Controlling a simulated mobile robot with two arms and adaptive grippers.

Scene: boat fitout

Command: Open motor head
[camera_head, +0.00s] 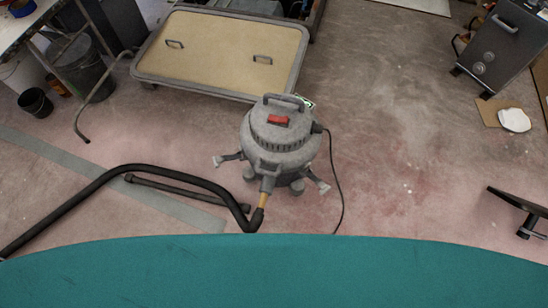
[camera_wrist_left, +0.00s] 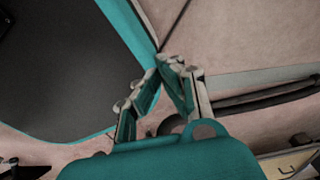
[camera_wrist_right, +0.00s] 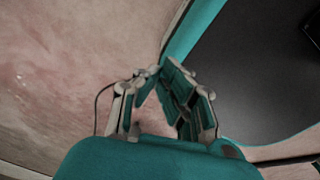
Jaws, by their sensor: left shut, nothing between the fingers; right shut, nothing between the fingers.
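The grey shop vacuum (camera_head: 280,145) stands upright on the floor, in the middle of the head view. Its motor head (camera_head: 282,122) is the top part, with a carrying handle (camera_head: 285,98) and a red switch (camera_head: 278,119). Side latches (camera_head: 228,159) and (camera_head: 316,181) stick out from the body low on the left and right. My left gripper (camera_wrist_left: 166,62) is shut and empty in the left wrist view. My right gripper (camera_wrist_right: 158,70) is shut and empty in the right wrist view. Neither gripper shows in the head view.
A black hose (camera_head: 150,170) runs from the vacuum's front to the left. A tan-topped cart (camera_head: 215,50) stands close behind. A dark cabinet (camera_head: 500,50) is at the upper right and a black bucket (camera_head: 36,101) at the left. The floor right of the vacuum is mostly clear.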

